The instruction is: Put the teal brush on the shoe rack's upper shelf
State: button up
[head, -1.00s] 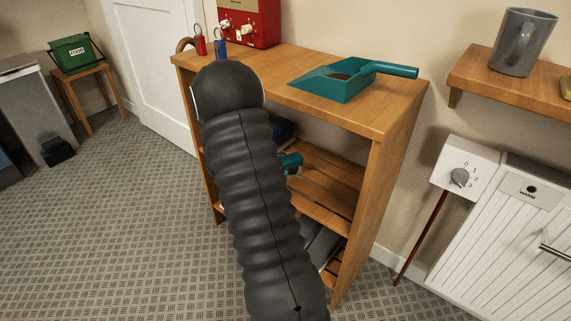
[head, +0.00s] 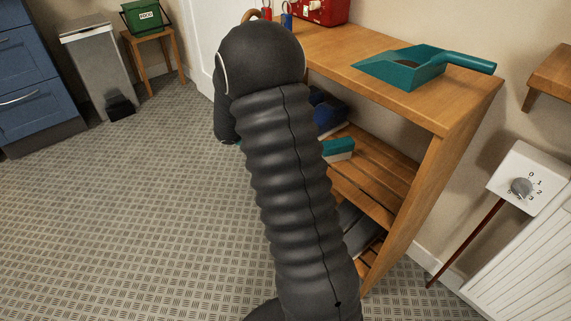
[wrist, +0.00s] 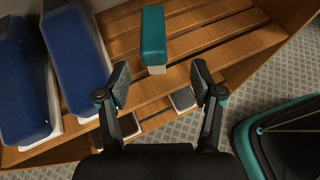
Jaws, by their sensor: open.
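The teal brush (head: 338,149) has pale bristles and rests on the shoe rack's (head: 395,188) upper slatted shelf, below the rack's top board. In the wrist view, the brush (wrist: 154,35) sits on the slats, just beyond my gripper (wrist: 160,80) and roughly in line with the gap between its fingertips. My gripper is open and empty, its fingers apart from the brush. In the head view, my arm hides my gripper and part of the shelf.
Blue shoes (wrist: 75,60) with pale soles stand left of the brush on the same shelf. Grey shoes (head: 352,225) lie on the lower shelf. A teal dustpan (head: 410,70) is on the top board. A black, teal-rimmed object (wrist: 280,138) is at lower right in the wrist view.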

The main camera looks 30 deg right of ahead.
jog(key=s+a+r+m+t+y, duration=0.3)
jog(key=s+a+r+m+y, duration=0.1)
jog(key=s+a, duration=0.3)
jog(key=s+a+r+m+t+y, duration=0.3)
jog(key=s+a, duration=0.4)
jog(key=a, duration=0.3)
jog(key=s+a+r+m+t+y, duration=0.3)
jog(key=s+a+r+m+y, duration=0.2)
jog(key=a, duration=0.4)
jog(key=shift+s+a+r+m+y, duration=0.15)
jog(key=shift+s+r+m+y, duration=0.15)
jog(key=shift+s+r+m, duration=0.7)
